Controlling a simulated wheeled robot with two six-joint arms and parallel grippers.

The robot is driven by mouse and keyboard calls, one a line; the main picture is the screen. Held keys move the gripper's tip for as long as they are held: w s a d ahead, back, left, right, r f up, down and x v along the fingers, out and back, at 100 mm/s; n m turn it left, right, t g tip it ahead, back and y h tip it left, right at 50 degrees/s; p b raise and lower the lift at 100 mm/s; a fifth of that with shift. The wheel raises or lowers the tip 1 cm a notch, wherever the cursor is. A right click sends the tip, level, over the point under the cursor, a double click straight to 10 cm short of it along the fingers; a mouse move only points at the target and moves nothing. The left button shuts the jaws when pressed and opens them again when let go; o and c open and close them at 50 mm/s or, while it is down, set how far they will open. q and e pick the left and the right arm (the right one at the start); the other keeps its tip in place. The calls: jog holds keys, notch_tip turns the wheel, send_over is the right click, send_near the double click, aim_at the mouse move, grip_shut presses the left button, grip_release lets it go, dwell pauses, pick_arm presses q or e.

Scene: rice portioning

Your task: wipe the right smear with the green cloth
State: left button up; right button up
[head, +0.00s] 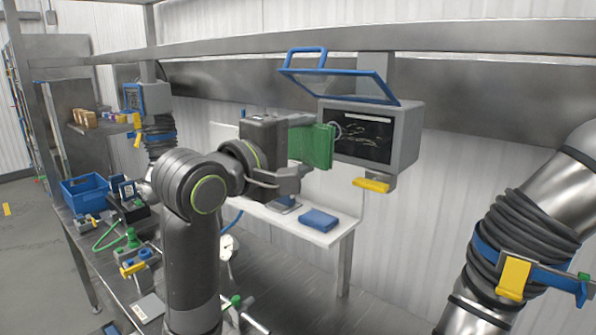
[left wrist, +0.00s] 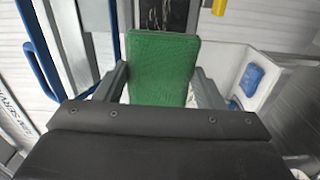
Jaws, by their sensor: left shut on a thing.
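My left gripper (head: 300,148) is shut on the green cloth (head: 318,147), a thick block-like pad held upright. The cloth also shows between the two fingers in the left wrist view (left wrist: 163,68). The cloth is at the left edge of a dark screen (head: 372,142) set in a grey box. Whitish smear marks (head: 378,137) show on the screen; I cannot separate them clearly into left and right smears. Whether the cloth touches the screen cannot be told. The screen's dark face also shows beyond the cloth in the left wrist view (left wrist: 165,15). My right gripper is not in view.
A blue-framed clear cover (head: 345,84) is raised above the box, and a yellow handle (head: 371,185) is below it. A white shelf (head: 290,222) holds a blue block (head: 319,220). A blue bin (head: 86,193) is at left.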

aim_at(339, 132)
pick_arm(q)
jog(key=shift+d+r, duration=0.1)
jog(key=shift+w, duration=0.25)
jog(key=b+x, duration=0.1)
jog(key=x, duration=0.2)
jog(key=shift+w+d, duration=0.1)
jog(key=shift+w, duration=0.2)
jog(key=shift+b+x, duration=0.35)
jog(key=shift+x, duration=0.55)
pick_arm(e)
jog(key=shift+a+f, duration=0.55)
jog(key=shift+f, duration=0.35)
pick_arm(q)
jog(key=shift+s, duration=0.1)
jog(key=shift+p+x, duration=0.4)
jog(key=shift+x, duration=0.6)
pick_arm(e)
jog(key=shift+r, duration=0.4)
